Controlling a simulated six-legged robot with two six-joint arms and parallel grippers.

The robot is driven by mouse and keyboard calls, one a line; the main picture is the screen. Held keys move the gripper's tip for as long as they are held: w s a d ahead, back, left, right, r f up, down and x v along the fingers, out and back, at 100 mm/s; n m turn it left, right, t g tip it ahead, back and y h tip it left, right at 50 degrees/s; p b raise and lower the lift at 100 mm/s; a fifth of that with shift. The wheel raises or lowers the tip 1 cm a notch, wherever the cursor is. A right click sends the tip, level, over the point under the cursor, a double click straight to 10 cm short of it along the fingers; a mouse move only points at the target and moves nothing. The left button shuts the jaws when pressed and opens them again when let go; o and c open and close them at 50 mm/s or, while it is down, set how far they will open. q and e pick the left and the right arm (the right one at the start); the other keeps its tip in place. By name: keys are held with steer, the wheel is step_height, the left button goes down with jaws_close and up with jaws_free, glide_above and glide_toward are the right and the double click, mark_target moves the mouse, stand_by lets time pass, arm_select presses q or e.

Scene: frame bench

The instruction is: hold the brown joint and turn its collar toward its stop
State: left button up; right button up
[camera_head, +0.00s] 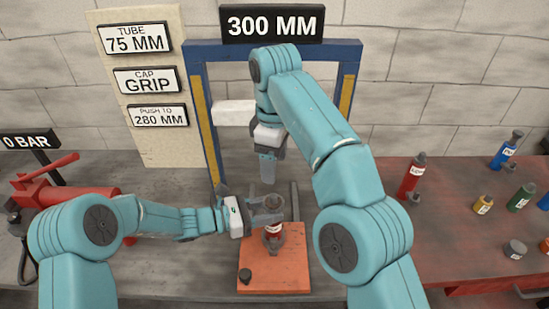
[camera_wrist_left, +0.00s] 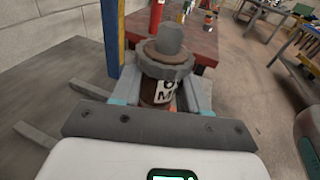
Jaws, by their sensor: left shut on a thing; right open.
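The brown joint (camera_head: 272,230) stands upright over the orange base plate (camera_head: 290,275), with a white label on its body. In the left wrist view the joint (camera_wrist_left: 152,90) sits between my left jaws, its label partly hidden. Its grey ridged collar (camera_wrist_left: 165,66) rings the upper part, with a grey cap above. My left gripper (camera_head: 266,214) is shut on the joint's body from the left, below the collar. My right gripper (camera_head: 268,178) is open, pointing down above the joint and apart from it. I cannot make out the collar's stop.
A blue frame (camera_head: 212,150) with yellow strips and a 300 MM sign (camera_head: 272,24) stands behind. A red pump-like tool (camera_head: 65,192) lies at left. Several bottles, including a red one (camera_head: 411,178), stand on the red table (camera_head: 445,235) at right. A dark knob (camera_head: 245,276) sits on the plate.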

arm_select(q)
steer(key=o, duration=0.9)
